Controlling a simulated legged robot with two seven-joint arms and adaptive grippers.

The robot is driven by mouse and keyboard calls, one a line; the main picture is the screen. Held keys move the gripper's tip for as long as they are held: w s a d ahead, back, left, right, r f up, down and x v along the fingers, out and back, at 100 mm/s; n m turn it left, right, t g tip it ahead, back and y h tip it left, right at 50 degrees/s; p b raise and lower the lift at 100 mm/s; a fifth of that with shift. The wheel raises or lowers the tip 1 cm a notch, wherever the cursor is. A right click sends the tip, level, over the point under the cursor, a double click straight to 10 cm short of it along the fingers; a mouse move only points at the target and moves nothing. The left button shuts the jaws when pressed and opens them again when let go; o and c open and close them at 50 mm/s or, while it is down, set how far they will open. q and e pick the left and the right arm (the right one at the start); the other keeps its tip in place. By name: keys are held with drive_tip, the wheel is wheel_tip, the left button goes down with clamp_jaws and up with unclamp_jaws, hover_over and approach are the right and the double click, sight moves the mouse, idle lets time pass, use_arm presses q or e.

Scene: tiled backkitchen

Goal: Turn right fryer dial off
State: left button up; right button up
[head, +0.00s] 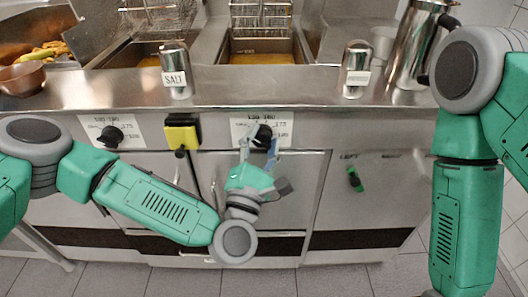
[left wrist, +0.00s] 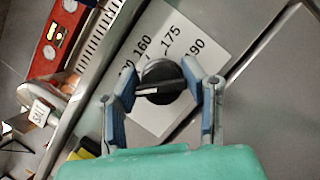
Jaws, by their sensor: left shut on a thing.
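The right fryer dial (head: 263,132), a black knob on a white scale plate, sits on the front panel below the right fryer basket. In the left wrist view the dial (left wrist: 161,84) shows a pale pointer line, with the marks 160, 175 and 190 printed beside it. My left gripper (head: 259,142) is at this dial with one blue finger on each side, shut on it. In the left wrist view the fingers (left wrist: 163,90) flank the knob, and part of the plate is hidden. My right arm comes down at the right edge; its gripper is out of view.
A second black dial (head: 111,137) is on the left plate. A yellow and black switch box (head: 182,133) sits between the dials. A salt shaker (head: 176,72) and another shaker (head: 356,70) stand on the steel counter. A small green thing (head: 355,181) is on the right door.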

use_arm(q)
drive_tip(key=shift+o, duration=0.2)
drive_tip(key=shift+s+f+n+y+b, duration=0.1)
drive_tip(key=shift+f+n+y+b, duration=0.4)
drive_tip(key=shift+n+b, duration=0.45)
drive_tip(key=shift+a+n+t, duration=0.1)
drive_tip(key=shift+n+t, duration=0.3)
drive_tip(key=shift+n, duration=0.25)
drive_tip(key=shift+c, duration=0.2)
drive_tip(key=shift+r, duration=0.1)
drive_tip(key=shift+r, duration=0.1)
drive_tip(key=o, duration=1.2)
drive_tip(key=shift+r, duration=0.1)
drive_tip(key=v, duration=1.1)
drive_tip(key=shift+s+f, duration=0.2)
drive_tip(key=shift+s, duration=0.15)
